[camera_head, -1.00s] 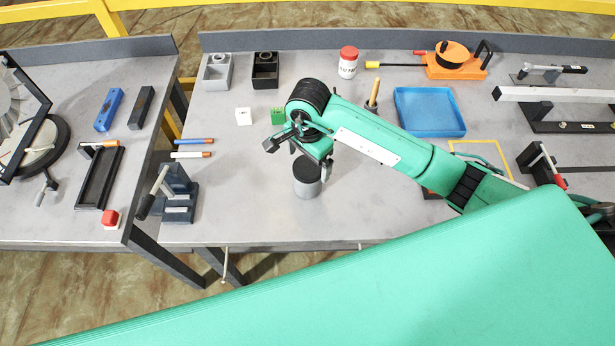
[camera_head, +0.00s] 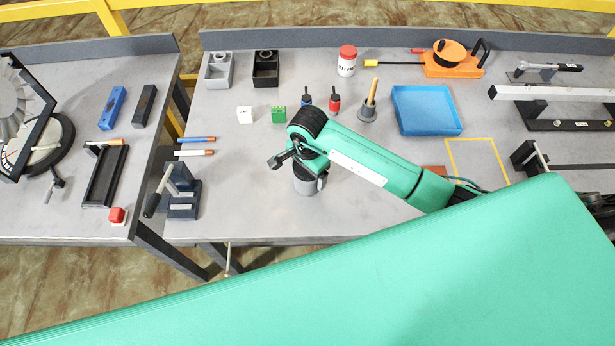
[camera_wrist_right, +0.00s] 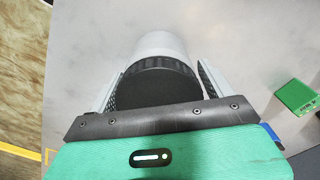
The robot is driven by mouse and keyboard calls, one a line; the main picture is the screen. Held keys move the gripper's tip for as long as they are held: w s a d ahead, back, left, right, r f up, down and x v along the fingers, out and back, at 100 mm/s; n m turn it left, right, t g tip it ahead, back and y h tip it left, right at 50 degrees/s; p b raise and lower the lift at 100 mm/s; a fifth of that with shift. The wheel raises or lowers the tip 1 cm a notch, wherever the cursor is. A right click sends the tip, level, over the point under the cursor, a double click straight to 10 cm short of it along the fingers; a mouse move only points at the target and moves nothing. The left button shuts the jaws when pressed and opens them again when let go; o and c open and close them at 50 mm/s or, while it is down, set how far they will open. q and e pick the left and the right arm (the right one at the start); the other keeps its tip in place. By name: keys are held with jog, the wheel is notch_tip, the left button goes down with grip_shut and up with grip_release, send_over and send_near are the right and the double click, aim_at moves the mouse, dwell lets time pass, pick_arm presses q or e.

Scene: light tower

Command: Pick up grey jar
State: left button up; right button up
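The grey jar (camera_head: 306,187) stands upright on the grey workbench, partly hidden under my right gripper (camera_head: 303,166) in the head view. In the right wrist view the jar (camera_wrist_right: 162,45) has a light grey body and a dark ribbed lid (camera_wrist_right: 158,82). My right gripper (camera_wrist_right: 161,69) is open, with one finger on each side of the jar at the lid. A narrow gap seems to show beside the lid, and I see no firm grip. My left gripper is not in view.
A green block (camera_head: 278,115) and a white block (camera_head: 244,115) lie behind the jar. A black-handled clamp device (camera_head: 183,196) stands to its left. A blue tray (camera_head: 428,110) is at the back right. The bench front near the jar is clear.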

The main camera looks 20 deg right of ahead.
jog(key=c, duration=0.7)
jog(key=shift+r, duration=0.1)
jog(key=shift+c, duration=0.8)
